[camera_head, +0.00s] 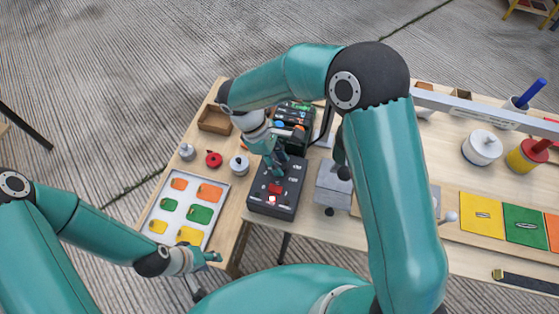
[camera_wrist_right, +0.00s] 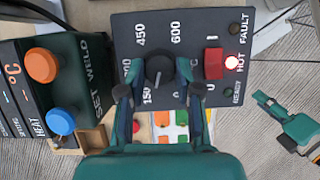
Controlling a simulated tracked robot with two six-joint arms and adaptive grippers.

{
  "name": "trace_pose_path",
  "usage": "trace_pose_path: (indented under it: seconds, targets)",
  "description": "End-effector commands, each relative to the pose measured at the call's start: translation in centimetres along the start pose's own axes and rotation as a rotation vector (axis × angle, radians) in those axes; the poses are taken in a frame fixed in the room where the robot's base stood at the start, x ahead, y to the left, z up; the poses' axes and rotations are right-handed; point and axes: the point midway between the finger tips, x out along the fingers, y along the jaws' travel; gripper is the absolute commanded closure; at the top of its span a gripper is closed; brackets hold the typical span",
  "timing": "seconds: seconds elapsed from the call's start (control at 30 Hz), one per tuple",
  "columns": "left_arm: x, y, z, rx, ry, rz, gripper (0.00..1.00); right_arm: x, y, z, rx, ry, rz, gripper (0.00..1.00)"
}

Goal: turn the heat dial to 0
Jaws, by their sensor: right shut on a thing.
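The heat dial (camera_wrist_right: 160,68) is a black round knob on a dark control box (camera_head: 289,191), with 150, 450 and 600 legible around it in the right wrist view. A faint pale mark shows on the knob's lower edge, toward the 150 side; its exact setting is unclear. My right gripper (camera_wrist_right: 160,92) is shut on the dial, one finger on each side. In the head view my right gripper (camera_head: 275,165) hides the dial. My left gripper (camera_head: 212,258) hangs near the table's front edge, away from the box; its opening is too small to judge.
A red rocker switch (camera_wrist_right: 213,63) and lit HOT lamp (camera_wrist_right: 232,62) sit beside the dial. A dark unit with an orange knob (camera_wrist_right: 41,65) and blue knob (camera_wrist_right: 61,121) stands close by. A tray (camera_head: 151,216) of coloured pieces lies left; a grey block (camera_head: 333,186) stands right.

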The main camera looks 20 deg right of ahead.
Motion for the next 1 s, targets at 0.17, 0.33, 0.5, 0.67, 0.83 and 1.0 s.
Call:
trace_pose_path:
  seconds: [0.17, 0.33, 0.5, 0.67, 0.83, 1.0]
  targets:
    - [0.6, -0.2, 0.0, 0.0, 0.0, 0.0, 0.6, 0.1, -0.2, 0.0, -0.155, 0.0, 0.065, 1.0]
    - [1.0, -0.4, 0.0, 0.0, 0.0, 0.0, 0.6, 0.1, -0.3, 0.0, -0.303, 0.0, 0.126, 1.0]
    - [1.4, -0.5, 0.0, 0.0, 0.0, 0.0, 0.6, 0.1, -0.4, 0.1, -0.448, 0.0, 0.186, 1.0]
    - [1.7, -0.6, 0.0, 0.0, 0.0, 0.0, 0.6, 0.1, -0.6, 0.2, -0.569, 0.0, 0.236, 1.0]
    - [1.9, -0.7, 0.0, 0.0, 0.0, 0.0, 0.6, 0.2, -0.6, 0.2, -0.667, -0.001, 0.276, 1.0]
    - [2.1, -0.8, 0.0, 0.0, 0.0, 0.0, 0.6, 0.2, -0.6, 0.3, -0.728, 0.0, 0.301, 1.0]
